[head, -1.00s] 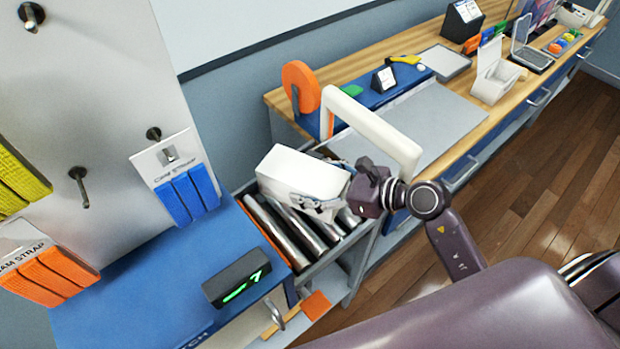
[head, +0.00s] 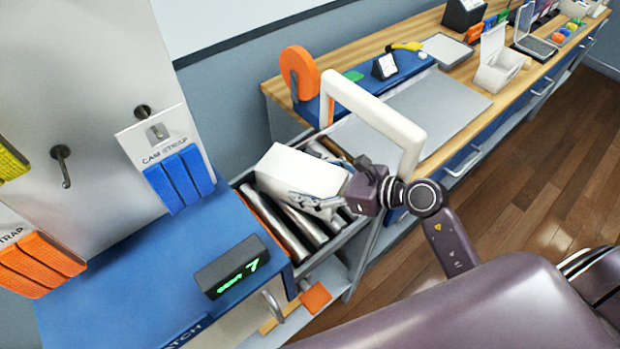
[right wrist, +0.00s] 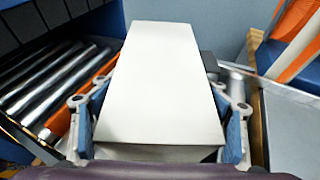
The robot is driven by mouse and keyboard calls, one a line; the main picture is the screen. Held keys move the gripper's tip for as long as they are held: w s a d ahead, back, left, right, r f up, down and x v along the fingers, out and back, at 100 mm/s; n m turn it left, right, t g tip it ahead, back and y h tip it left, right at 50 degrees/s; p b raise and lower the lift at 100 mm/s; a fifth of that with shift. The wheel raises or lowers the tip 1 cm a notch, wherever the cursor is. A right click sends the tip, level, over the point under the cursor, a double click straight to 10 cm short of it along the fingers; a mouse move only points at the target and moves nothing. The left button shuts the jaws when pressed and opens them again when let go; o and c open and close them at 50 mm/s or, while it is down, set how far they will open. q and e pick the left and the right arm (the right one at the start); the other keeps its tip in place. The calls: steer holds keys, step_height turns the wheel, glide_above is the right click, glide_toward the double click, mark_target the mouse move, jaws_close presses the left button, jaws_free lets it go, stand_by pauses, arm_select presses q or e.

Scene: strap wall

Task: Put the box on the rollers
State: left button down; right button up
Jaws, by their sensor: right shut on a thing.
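A plain white box (head: 300,180) is over the metal rollers (head: 291,228) in the head view, tilted a little. My right gripper (head: 325,203) is shut on the near end of the box. In the right wrist view the box (right wrist: 161,85) lies between the two blue-padded fingers, and the rollers (right wrist: 55,82) show to its left, beside an orange rail. The box hides part of the rollers. I cannot tell whether its underside touches them. My left gripper is not in view.
A blue bench (head: 160,265) with a green-lit display (head: 233,268) stands to the left of the rollers. A white arch frame (head: 375,110) rises beside them on the right. Straps (head: 178,178) hang on the wall panel. A wooden workbench (head: 440,45) runs to the back right.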

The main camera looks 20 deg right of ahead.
steer(key=shift+f, duration=0.15)
steer(key=o, duration=1.4)
steer(key=shift+o, duration=0.2)
steer(key=v, duration=1.2)
